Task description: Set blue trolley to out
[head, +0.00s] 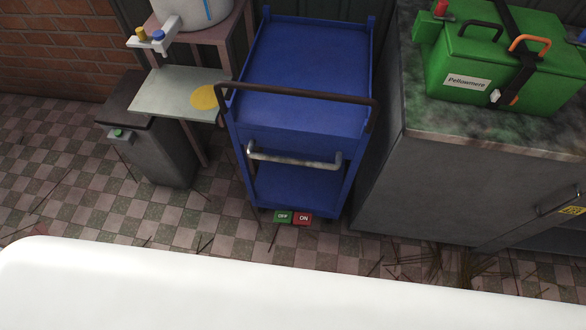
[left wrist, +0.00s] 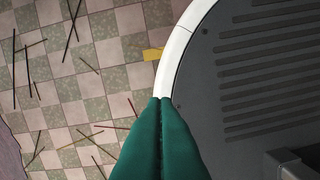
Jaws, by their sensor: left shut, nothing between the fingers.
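The blue trolley (head: 305,60) stands upright in the middle of the head view, in the gap between a small side table and a grey counter. It has a bare top tray and a lower shelf. A dark push bar (head: 300,92) runs across its near top edge, and a pale metal handle (head: 296,160) is on its front below. Green and red labels (head: 293,217) show at its foot. My left gripper (left wrist: 161,101) is in the left wrist view with its teal fingers together and empty, above my own base; the trolley is not in that view. My right gripper is in neither view.
The stone-topped counter (head: 400,185) with a green box (head: 505,62) stands close on the trolley's right. A side table (head: 172,92) and a grey bin (head: 155,150) are on the left. Thin sticks lie on the checkered floor (head: 150,220), which is otherwise clear in front.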

